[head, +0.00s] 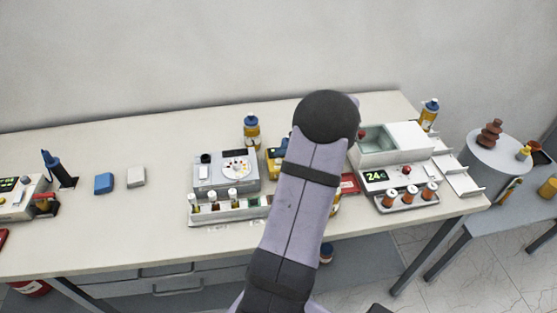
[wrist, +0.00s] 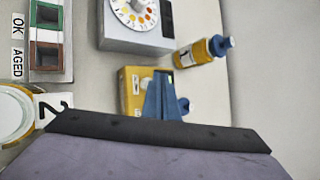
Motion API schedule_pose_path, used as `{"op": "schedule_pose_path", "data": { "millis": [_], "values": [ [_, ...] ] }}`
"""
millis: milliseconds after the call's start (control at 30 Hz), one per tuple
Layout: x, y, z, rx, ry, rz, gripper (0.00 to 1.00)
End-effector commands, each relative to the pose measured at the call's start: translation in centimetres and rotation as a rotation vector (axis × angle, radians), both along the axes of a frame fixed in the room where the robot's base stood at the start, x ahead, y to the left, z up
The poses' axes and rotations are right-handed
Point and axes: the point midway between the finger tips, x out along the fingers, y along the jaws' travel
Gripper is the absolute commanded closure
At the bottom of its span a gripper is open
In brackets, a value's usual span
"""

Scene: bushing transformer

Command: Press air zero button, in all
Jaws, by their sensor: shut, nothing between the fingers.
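A small yellow device (wrist: 131,84) with a pale patch on its face is partly covered by my gripper in the wrist view. It also shows in the head view (head: 272,168), partly behind my arm. My gripper (wrist: 158,78) has blue fingers, shut and empty, over the right part of this device. I cannot tell whether they touch it. A blue bit of my gripper (head: 283,146) shows at the arm's left edge in the head view. I cannot make out any button marked air zero; it may be hidden by the fingers.
A grey unit with a colour dial (head: 226,174) stands left, behind a vial rack (head: 228,214). A blue-capped yellow bottle (head: 251,132) is behind. A device reading 24 (head: 379,176) stands right of my arm. The table's left part has clear room around blue and white blocks.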

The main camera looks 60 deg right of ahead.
Motion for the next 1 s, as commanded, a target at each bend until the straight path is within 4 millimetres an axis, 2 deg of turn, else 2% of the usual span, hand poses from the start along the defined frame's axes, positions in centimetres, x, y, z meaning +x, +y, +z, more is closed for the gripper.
{"op": "schedule_pose_path", "data": {
  "millis": [1000],
  "values": [
    [0.00,-0.01,-0.84,0.000,0.000,0.000,1.00]
  ]
}}
